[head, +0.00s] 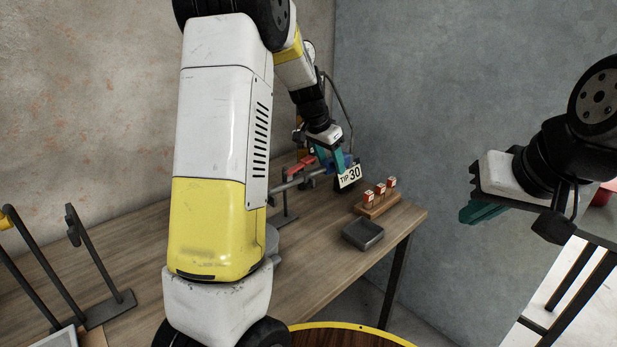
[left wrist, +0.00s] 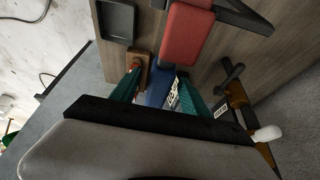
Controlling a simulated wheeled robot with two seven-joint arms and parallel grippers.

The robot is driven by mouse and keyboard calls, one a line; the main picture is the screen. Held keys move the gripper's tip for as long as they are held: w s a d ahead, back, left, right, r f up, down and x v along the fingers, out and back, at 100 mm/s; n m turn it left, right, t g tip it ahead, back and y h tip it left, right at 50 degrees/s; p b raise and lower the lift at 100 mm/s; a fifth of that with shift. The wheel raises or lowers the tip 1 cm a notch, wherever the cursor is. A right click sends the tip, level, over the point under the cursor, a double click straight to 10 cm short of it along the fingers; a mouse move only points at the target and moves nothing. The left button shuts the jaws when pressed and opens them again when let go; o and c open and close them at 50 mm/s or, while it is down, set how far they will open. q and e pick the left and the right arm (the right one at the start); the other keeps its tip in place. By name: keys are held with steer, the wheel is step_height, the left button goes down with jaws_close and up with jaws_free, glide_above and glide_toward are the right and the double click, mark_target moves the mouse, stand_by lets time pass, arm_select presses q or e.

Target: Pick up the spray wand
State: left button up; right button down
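The spray wand shows a red grip (head: 299,168) on a dark stand at the far end of the wooden table; the red part (left wrist: 187,35) is large in the left wrist view. A blue part (left wrist: 158,86) adjoins it, with a white tag (head: 348,177) reading "TIP 30". My left gripper (head: 335,162) is at the blue part. Its teal fingers (left wrist: 160,80) stand apart on either side of the blue part, with a gap visible on the left side. My right gripper (head: 482,211) hangs away from the table at the right; its finger gap is hidden.
A wooden block (head: 378,203) with several red-and-white pieces and a grey tray (head: 363,234) stand near the table's right edge. Dark stands (head: 100,275) occupy the table's left end. Walls rise close behind. My left arm hides the table's middle.

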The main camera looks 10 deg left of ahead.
arm_select(q)
jaws_close()
steer(key=shift+r, duration=0.2)
steer(key=shift+r, duration=1.65)
steer(key=s+d+r, duration=0.2)
steer(key=s, duration=1.3)
steer(key=shift+s+r, duration=0.25)
steer(key=shift+r, duration=0.85)
steer(key=shift+s+r, duration=0.2)
steer(key=shift+r, duration=0.9)
steer(key=shift+f, duration=0.1)
